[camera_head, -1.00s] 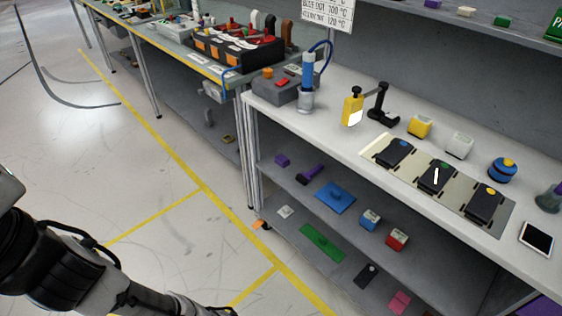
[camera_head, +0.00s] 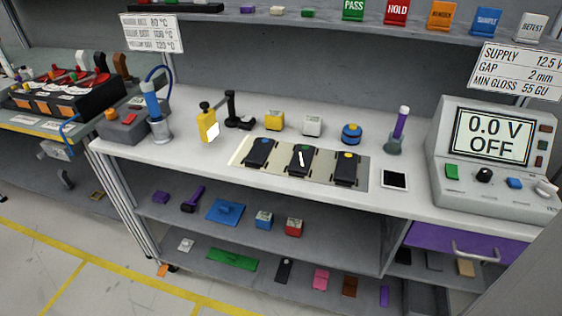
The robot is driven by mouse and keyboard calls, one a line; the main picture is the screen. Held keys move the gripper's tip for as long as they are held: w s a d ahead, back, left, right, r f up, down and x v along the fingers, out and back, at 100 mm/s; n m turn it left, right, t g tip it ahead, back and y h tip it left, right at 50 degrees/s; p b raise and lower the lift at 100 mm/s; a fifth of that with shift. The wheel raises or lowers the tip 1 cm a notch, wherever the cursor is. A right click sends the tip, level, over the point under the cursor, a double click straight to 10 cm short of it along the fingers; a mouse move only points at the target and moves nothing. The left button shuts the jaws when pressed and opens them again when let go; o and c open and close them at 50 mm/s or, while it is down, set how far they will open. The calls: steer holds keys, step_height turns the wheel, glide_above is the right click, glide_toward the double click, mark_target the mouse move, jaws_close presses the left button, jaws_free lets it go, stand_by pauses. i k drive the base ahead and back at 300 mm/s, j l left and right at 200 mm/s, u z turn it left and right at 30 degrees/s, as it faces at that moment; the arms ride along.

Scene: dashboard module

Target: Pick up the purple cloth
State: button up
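I cannot tell for sure which purple thing is the cloth. A small purple block-like piece (camera_head: 161,197) lies at the left end of the middle shelf. A thin purple piece (camera_head: 384,296) lies on the lower shelf, right of a brown piece (camera_head: 350,286) and a pink piece (camera_head: 321,279). A purple-handled tool (camera_head: 193,199) lies beside the small purple piece. My gripper is not in view.
The white bench top (camera_head: 400,215) carries three dark modules on a mat, a tablet (camera_head: 394,180) and a meter reading 0.0 V OFF (camera_head: 485,150). A purple drawer (camera_head: 465,243) with a metal handle is under its right end. Clear floor lies at lower left.

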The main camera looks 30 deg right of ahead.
mark_target(162, 198)
steer(key=i+j+z, duration=0.1)
steer(key=i+j, duration=0.15)
steer(key=i, duration=0.25)
steer(key=i+j+z, duration=0.15)
steer(key=i+j, duration=0.15)
steer(key=i, duration=0.2)
steer(key=i+j+z, duration=0.1)
steer(key=i+j, duration=0.25)
steer(key=i, duration=0.15)
